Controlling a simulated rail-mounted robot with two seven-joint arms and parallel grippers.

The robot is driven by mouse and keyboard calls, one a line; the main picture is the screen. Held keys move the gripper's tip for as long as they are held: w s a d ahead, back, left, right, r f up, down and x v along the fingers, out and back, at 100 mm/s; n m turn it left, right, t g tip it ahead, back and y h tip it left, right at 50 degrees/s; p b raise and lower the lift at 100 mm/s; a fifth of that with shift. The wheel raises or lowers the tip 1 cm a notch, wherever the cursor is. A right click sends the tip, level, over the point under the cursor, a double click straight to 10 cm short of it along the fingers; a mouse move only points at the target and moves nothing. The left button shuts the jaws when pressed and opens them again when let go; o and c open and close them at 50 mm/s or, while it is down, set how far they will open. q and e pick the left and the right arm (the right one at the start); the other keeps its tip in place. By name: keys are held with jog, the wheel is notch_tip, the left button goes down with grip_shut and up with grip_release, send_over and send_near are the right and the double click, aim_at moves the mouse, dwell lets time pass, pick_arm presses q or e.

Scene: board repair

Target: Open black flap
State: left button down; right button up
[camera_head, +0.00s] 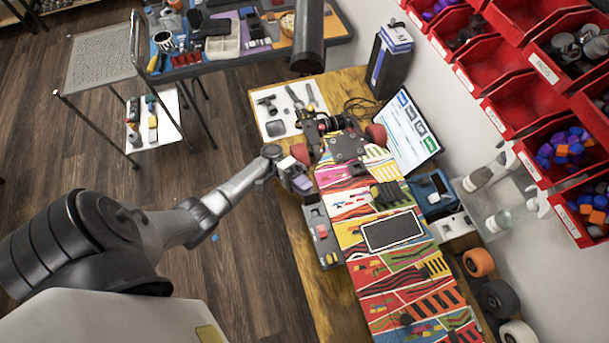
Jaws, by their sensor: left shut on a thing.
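A brightly patterned skateboard deck (350,285) lies on the wooden workbench, with a truck and red wheels (376,134) at its far end. A black rectangular flap (392,231) with a pale border lies flat on the middle of the deck and looks closed. My left gripper (299,181) is beside the deck's left edge near the truck, apart from the flap. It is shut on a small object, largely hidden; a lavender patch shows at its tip. My right gripper is not in view.
A grey tool box (322,237) stands left of the deck. A tablet screen (409,128) and a blue device (432,192) are on the right. Red bins (497,65) line the wall. Loose wheels (478,262) sit at lower right.

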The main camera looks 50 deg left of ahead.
pick_arm(q)
jog(key=c, duration=1.1)
grip_release()
jog(key=shift+r, duration=0.1)
jog(key=d+r, duration=0.3)
jog(key=d, duration=0.1)
jog(key=d+r, duration=0.3)
jog(key=r, duration=0.1)
jog(key=w+d+r, duration=0.1)
jog(key=d+r, duration=0.2)
jog(key=d, duration=0.1)
jog(key=shift+w+d+r, duration=0.1)
jog(key=shift+d+r, duration=0.25)
jog(key=shift+r, duration=0.05)
